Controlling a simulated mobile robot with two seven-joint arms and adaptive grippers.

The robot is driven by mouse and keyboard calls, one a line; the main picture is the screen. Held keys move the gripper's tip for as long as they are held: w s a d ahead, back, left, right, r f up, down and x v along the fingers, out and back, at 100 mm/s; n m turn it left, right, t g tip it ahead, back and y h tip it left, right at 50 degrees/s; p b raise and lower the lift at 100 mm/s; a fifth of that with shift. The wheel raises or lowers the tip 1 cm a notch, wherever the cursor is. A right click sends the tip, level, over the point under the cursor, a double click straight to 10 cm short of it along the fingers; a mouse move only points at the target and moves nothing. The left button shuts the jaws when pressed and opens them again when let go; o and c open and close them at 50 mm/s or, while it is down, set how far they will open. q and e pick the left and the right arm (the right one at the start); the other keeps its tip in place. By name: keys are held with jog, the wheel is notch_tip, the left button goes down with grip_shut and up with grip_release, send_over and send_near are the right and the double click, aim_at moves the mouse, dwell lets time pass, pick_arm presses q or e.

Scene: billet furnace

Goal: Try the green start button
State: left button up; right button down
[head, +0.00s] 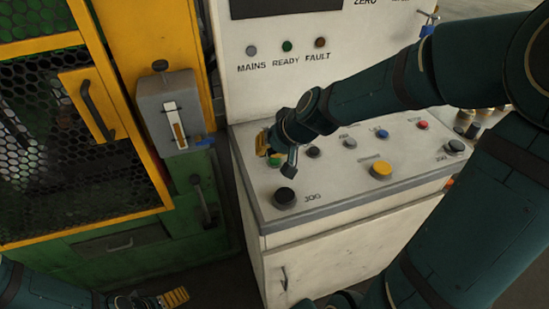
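The green start button (275,161) is on the sloped top of the white control console (330,190), near its left end and partly hidden by my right gripper. My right gripper (276,155) is just above and around the button in this view. A yellow ribbed pad shows on its left side and a dark finger on its right, apart, with green visible between them. I cannot tell whether it touches the button. My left gripper (173,299) is low at the bottom left, cut by the frame edge, with one yellow ribbed pad showing.
A black JOG button (285,197), a yellow button (381,170), a blue button (381,133) and a red button (422,124) share the console. MAINS, READY and FAULT lamps (287,46) are on the upright panel. A yellow-framed mesh guard (80,130) stands at left.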

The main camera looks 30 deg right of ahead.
jog(key=shift+f, duration=0.4)
dwell(0.3)
jog(key=shift+r, duration=0.15)
jog(key=shift+r+p, duration=0.7)
jog(key=shift+r, duration=0.05)
notch_tip(320, 180, up, 5)
jog(key=p, duration=0.4)
dwell(0.4)
dwell(0.5)
